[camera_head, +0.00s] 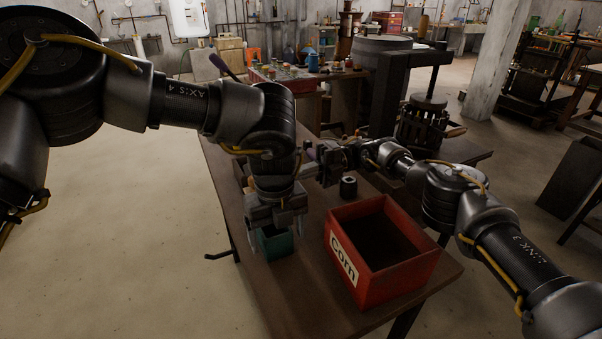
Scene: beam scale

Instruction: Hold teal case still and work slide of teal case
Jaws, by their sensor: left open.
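The teal case (277,245) sits on the brown table, near its left edge. My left gripper (278,226) points down right over it, open, with its fingers by the case's upper part. The gripper hides the top of the case, so its slide cannot be made out. I cannot tell whether the fingers touch the case. My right gripper (322,164) is farther back over the table, reaching in from the right. Its fingers are small and dark, and I cannot tell whether they are open or shut.
An open red box labelled "Corn" (390,275) stands on the table (297,292) right of the teal case. A small black object (348,187) stands behind the box. Bare tabletop lies in front of the case. A cluttered workbench (305,84) is farther back.

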